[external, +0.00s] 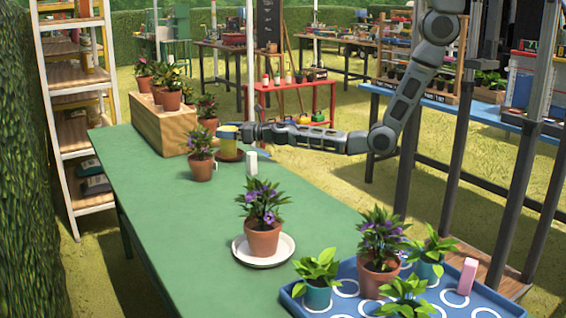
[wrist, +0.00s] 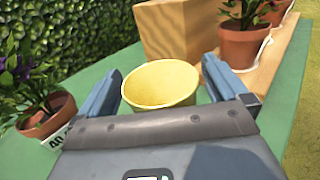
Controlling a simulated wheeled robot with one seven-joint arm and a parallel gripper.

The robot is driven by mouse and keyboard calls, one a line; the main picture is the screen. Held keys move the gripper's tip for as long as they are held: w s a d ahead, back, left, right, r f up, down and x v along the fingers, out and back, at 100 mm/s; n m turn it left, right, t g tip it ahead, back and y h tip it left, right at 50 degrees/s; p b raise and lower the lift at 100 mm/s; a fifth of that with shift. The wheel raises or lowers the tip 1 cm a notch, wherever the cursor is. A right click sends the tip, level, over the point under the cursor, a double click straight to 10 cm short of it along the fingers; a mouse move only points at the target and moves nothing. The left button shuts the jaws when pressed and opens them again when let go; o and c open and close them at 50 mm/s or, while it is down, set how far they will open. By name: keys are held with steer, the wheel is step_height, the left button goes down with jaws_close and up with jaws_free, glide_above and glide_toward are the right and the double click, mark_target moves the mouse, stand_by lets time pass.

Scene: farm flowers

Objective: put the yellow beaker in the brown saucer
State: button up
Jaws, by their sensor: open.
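The yellow beaker (external: 229,134) is at the far end of the green table, just above or in the brown saucer (external: 229,157) in the picture; I cannot tell whether it touches it. My gripper (external: 232,129) reaches in from the right at the beaker. In the wrist view the open fingers of my gripper (wrist: 158,72) stand on either side of the yellow beaker (wrist: 160,85), whose open rim faces up. Small gaps show beside it. The saucer is not visible in the wrist view.
A wooden box (external: 160,127) with potted plants stands behind left. A purple-flowered pot (external: 202,167) and a white cup (external: 252,164) are close by. Nearer are a plant on a white saucer (external: 263,262) and a blue tray (external: 345,267). The table's left middle is clear.

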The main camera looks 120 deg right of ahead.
steer(key=p+v, duration=0.2)
steer(key=v, duration=1)
steer(key=s+a+f+m+y, duration=0.1)
steer(key=a, duration=0.4)
steer(key=a+f+m+t+y, duration=0.1)
steer(key=a+m, duration=0.1)
steer(key=a, duration=0.4)
steer(key=s+a+f+m+t+y, duration=0.1)
steer(key=a+m, duration=0.1)
steer(key=a, duration=0.4)
steer(key=shift+s+f+y, duration=0.3)
steer(key=shift+f, duration=0.05)
steer(key=s+a+r+m+t+y, duration=0.1)
steer(key=s+a+r+m+y, duration=0.15)
steer(key=s+a+m, duration=0.65)
steer(key=s+a+r+m+y, duration=0.1)
steer(key=s+a+m+y, duration=0.3)
steer(key=a, duration=0.9)
steer(key=s+a+r+m+y, duration=0.1)
steer(key=s+a+r+m, duration=0.2)
steer(key=s+r+m, duration=0.1)
steer(key=s+a+r+m+g+y, duration=0.1)
steer(key=s+a+r+m, duration=0.2)
steer(key=s+r+m, duration=0.2)
steer(key=shift+s+y, duration=0.35)
steer(key=shift+s, duration=0.5)
